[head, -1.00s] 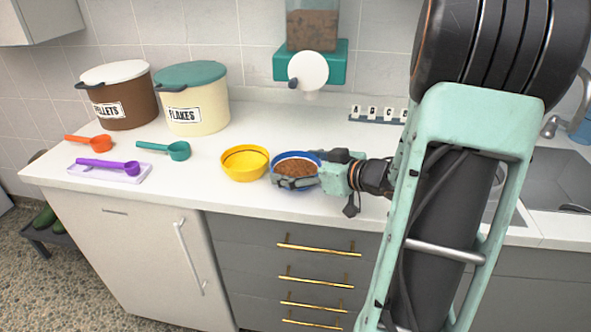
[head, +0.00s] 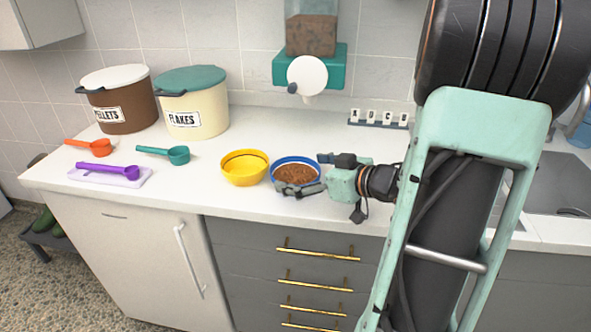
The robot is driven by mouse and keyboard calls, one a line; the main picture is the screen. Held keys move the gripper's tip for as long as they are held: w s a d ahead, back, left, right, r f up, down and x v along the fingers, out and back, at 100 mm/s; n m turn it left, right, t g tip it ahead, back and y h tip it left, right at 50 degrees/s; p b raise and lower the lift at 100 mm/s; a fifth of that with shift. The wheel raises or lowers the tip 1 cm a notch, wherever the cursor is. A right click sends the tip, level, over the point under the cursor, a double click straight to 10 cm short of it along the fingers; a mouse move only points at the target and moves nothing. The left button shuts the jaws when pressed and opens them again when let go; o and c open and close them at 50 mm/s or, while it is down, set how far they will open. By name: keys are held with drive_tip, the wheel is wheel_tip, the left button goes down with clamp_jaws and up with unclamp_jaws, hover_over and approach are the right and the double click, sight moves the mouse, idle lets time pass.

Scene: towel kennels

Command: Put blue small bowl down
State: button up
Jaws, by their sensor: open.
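The small blue bowl (head: 295,160) stands upright on the white counter, filled with brown food. It is just right of a yellow bowl (head: 244,177), close to or touching it. My gripper (head: 312,174) is open at the bowl's right side. One finger lies in front of the bowl's near right edge and hides part of it; the other is at the far right, by the rim. The body of my gripper is to the right of the bowl.
Purple (head: 110,168), teal (head: 165,153) and orange (head: 88,147) scoops lie at the left. Pellets (head: 122,113) and flakes (head: 205,120) bins stand behind. A dispenser (head: 308,75) hangs above the back. A lettered rack (head: 379,120) is at the back right. The counter's front edge is near the bowls.

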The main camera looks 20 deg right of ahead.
drive_tip(key=p+v, duration=0.2)
drive_tip(key=v, duration=0.8)
drive_tip(key=shift+d, duration=0.15)
